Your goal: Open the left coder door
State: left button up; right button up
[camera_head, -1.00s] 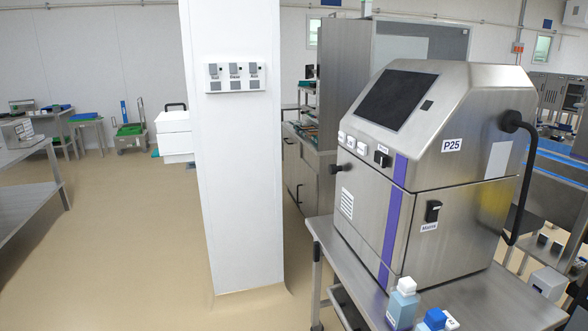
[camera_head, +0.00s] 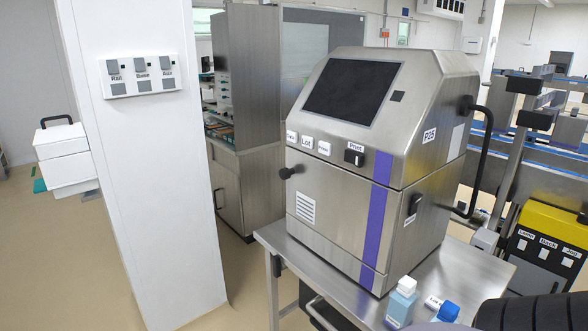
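The coder (camera_head: 375,150), a stainless steel cabinet with a sloped dark screen (camera_head: 352,90) and a purple stripe, stands on a steel table right of centre. The door (camera_head: 330,215) on the left part of its lower front is shut. A dark round knob (camera_head: 291,172) sticks out near that door's upper left edge, and a vent label is below it. A dark latch (camera_head: 415,203) sits on the lower right side. Neither of my grippers is in view.
A white pillar (camera_head: 150,200) with a switch panel (camera_head: 142,75) stands left of the coder. Two bottles (camera_head: 401,303) stand on the table (camera_head: 470,285) in front. A dark ribbed form, possibly mine, fills the lower right corner. Floor shows between pillar and table.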

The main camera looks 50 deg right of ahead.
aim_at(359, 214)
jog(key=i+z, duration=0.2)
jog(key=z, duration=0.15)
jog(key=i+z, duration=0.2)
jog(key=z, duration=0.15)
jog(key=i+j+z, duration=0.15)
jog(key=z, duration=0.2)
jog(key=i+z, duration=0.15)
jog(key=z, duration=0.2)
jog(key=i+j+z, duration=0.15)
jog(key=z, duration=0.25)
jog(key=i+j+z, duration=0.15)
jog(key=z, duration=0.2)
